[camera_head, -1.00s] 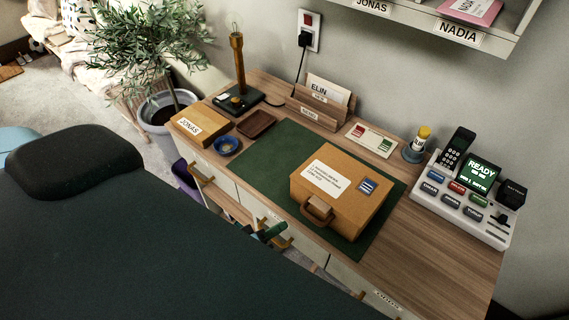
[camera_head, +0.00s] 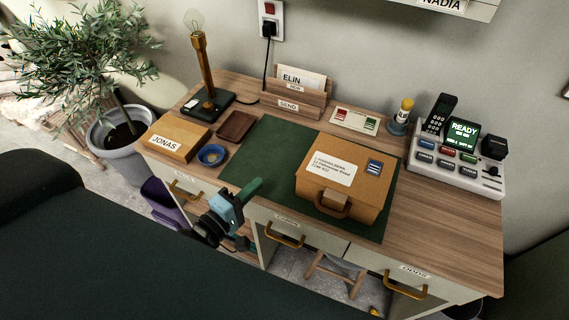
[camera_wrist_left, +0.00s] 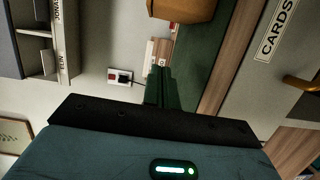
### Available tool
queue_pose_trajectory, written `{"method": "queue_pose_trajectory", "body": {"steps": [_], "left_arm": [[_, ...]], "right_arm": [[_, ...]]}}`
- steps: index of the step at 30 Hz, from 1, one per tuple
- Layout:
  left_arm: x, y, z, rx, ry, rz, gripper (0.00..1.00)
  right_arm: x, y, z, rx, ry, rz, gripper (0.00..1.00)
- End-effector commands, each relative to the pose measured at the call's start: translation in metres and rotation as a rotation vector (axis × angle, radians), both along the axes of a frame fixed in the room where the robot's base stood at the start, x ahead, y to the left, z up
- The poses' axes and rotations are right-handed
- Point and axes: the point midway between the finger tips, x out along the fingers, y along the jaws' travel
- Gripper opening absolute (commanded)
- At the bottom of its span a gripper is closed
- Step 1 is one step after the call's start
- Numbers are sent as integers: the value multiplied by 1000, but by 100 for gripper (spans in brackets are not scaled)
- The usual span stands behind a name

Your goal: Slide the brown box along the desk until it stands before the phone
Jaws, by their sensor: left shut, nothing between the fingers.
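The brown box (camera_head: 338,190), with a white address label, a blue stamp and a handle at its front, stands on the green desk mat (camera_head: 258,148), right of its middle. The phone (camera_head: 455,174), a white console with a dark handset and a lit READY screen, stands at the desk's right end, behind and right of the box. My left gripper (camera_head: 252,188) is shut and empty at the desk's front edge, left of the box and apart from it. The left wrist view shows its closed fingers (camera_wrist_left: 160,85) and part of the box (camera_wrist_left: 182,8). My right gripper is out of view.
Left of the mat are a JONAS box (camera_head: 174,139), a blue bowl (camera_head: 212,155), a brown tray (camera_head: 236,126) and a lamp (camera_head: 205,80). A letter rack (camera_head: 298,103), a card (camera_head: 355,121) and a small cup (camera_head: 399,126) stand behind. Bare wood (camera_head: 440,218) lies right of the mat.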

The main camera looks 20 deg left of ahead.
Motion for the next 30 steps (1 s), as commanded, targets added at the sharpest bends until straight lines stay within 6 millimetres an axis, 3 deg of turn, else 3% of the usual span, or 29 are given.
{"method": "queue_pose_trajectory", "body": {"steps": [14,30], "left_arm": [[13,-2,4,-25,-7,2,0],[102,-28,5,-24,-8,1,0]], "right_arm": [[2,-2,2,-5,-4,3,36],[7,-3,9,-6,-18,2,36]]}}
